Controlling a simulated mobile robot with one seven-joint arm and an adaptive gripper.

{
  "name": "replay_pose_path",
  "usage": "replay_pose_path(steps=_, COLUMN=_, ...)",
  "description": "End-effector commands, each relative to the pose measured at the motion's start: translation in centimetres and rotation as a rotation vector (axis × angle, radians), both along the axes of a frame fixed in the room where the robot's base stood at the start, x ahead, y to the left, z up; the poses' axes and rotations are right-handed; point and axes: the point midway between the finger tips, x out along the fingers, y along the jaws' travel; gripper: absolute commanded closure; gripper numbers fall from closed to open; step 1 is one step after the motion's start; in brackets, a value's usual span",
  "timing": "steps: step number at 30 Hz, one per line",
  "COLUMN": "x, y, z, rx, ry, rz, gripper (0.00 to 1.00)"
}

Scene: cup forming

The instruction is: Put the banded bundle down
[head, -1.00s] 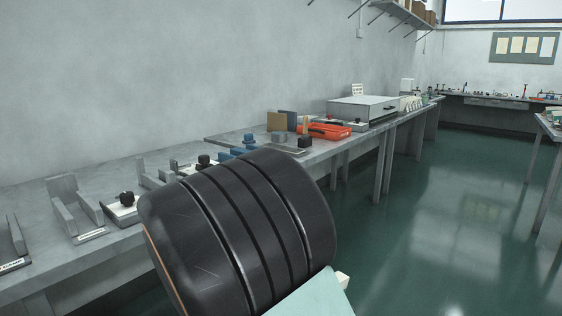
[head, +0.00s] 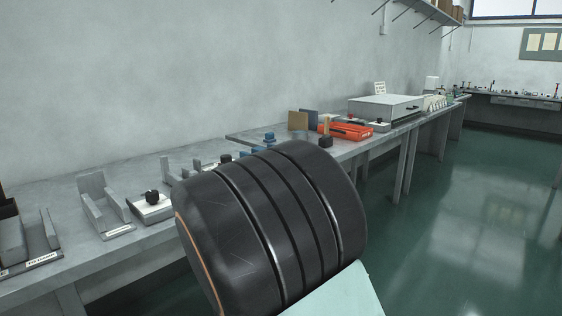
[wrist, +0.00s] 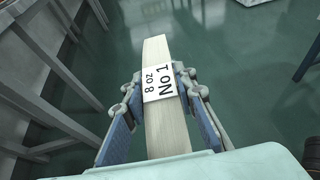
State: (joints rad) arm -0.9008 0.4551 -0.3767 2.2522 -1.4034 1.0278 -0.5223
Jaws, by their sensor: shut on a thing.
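The banded bundle (wrist: 166,128) is a long, pale, cream-coloured stack in the wrist view. A white band (wrist: 158,84) on it reads "8 oz No 1". My gripper (wrist: 160,80) is shut on it, with blue-padded fingers on both sides at the band. The bundle is held over the green floor, with no surface touching it in view. In the head view my black arm fills the lower middle and hides the gripper and bundle.
A long grey workbench (head: 100,262) runs along the wall. It carries grey holders (head: 106,212), a black-knobbed block (head: 151,205), an orange case (head: 345,131) and a grey flat box (head: 385,107). Green floor (head: 470,240) is open at the right. Bench legs (wrist: 60,65) show at left in the wrist view.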

Motion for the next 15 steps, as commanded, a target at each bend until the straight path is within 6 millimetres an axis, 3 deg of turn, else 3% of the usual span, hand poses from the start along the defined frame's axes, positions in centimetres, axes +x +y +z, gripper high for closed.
replay_pose_path(steps=1, x=0.1, y=0.0, z=2.0, rx=-0.002, ry=-0.003, rz=0.0, gripper=1.0)
replay_pose_path(steps=15, x=0.2, y=0.0, z=9.5, rx=-0.005, ry=-0.004, rz=0.0, gripper=1.0)
